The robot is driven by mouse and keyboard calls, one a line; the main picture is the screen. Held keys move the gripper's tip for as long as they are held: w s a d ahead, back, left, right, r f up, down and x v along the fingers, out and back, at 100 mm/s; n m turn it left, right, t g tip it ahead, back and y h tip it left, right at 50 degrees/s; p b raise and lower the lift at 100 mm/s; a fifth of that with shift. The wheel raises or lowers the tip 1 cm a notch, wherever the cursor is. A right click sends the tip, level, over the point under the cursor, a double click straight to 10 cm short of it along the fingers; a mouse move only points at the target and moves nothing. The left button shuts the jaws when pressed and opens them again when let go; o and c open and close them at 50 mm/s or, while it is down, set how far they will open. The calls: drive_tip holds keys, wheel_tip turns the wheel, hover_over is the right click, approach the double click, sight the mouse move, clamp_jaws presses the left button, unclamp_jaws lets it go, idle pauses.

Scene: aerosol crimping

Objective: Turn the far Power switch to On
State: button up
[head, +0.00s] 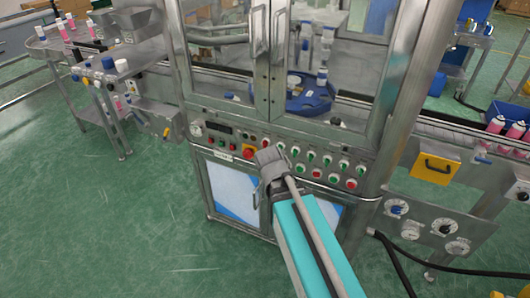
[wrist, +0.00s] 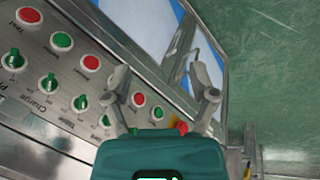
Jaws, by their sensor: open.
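The control panel (head: 230,140) runs across the front of the crimping machine. It carries a row of green selector switches (head: 311,156), also at the left in the wrist view (wrist: 48,82). No Power label is legible, so I cannot tell which switch is the far Power switch; part of the panel is hidden behind my gripper. My gripper (head: 265,160) is in front of the panel's left half, near a red round knob (head: 248,152). In the wrist view my gripper (wrist: 162,85) has its two fingers spread with nothing between them.
Red and green push buttons (wrist: 90,62) line the panel beside the selectors. Cabinet doors (head: 230,190) lie below and glazed doors (head: 228,70) above. The green floor (head: 110,220) at the left is clear.

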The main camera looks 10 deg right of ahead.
drive_tip(key=w+f+n+t+h+b, duration=0.3)
drive_tip(key=w+h+b, duration=0.1)
drive_tip(key=w+b, duration=0.1)
drive_tip(key=n+t+h+b, duration=0.3)
drive_tip(key=n+t+b, duration=0.7)
drive_tip(key=n+b, duration=0.2)
approach(264, 144)
drive_tip(key=v, duration=0.4)
drive_tip(key=shift+a+f, duration=0.2)
drive_tip(key=shift+f, duration=0.15)
drive_tip(key=shift+x, duration=6.9)
